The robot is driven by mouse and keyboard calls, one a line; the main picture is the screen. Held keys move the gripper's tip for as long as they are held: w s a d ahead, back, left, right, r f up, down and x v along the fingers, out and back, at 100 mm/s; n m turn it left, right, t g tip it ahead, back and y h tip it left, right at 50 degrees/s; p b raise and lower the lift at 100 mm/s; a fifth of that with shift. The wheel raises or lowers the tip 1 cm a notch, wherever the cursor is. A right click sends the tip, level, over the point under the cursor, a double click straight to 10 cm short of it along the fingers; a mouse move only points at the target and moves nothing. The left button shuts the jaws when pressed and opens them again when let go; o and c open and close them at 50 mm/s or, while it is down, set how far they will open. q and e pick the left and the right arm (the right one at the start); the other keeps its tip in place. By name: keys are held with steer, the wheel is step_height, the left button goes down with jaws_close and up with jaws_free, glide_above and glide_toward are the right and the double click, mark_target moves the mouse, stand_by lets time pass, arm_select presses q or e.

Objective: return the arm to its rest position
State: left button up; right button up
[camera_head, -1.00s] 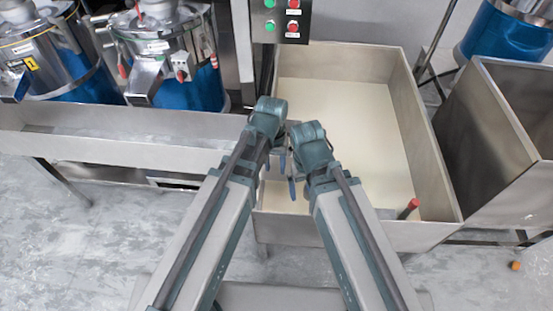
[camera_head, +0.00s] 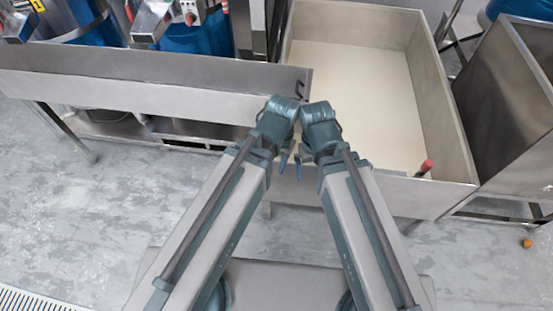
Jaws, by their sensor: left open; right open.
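My two arms reach forward from the bottom of the head view, with their wrists close together at the middle. My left gripper (camera_head: 283,163) hangs below its wrist and shows blue fingertips; it is open, and I see nothing held. My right gripper (camera_head: 298,172) hangs right beside it, also open, with nothing seen in it. Both are in front of the near wall of a steel bin (camera_head: 446,199). The wrists hide part of each gripper and part of the bin's near left corner.
The bin holds a pale, level fill (camera_head: 362,95). A long steel trough (camera_head: 150,92) runs to the left, with blue and steel machines (camera_head: 205,38) behind. Another steel bin (camera_head: 515,95) stands right. The grey floor (camera_head: 80,215) nearby is clear.

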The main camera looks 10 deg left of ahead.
arm_select(q)
steer(key=shift+s+f, duration=0.25)
steer(key=shift+s, duration=0.1)
step_height(320, 180, up, 17)
steer(key=p, duration=1.7)
steer(key=shift+s+a, duration=0.15)
steer(key=shift+s, duration=0.1)
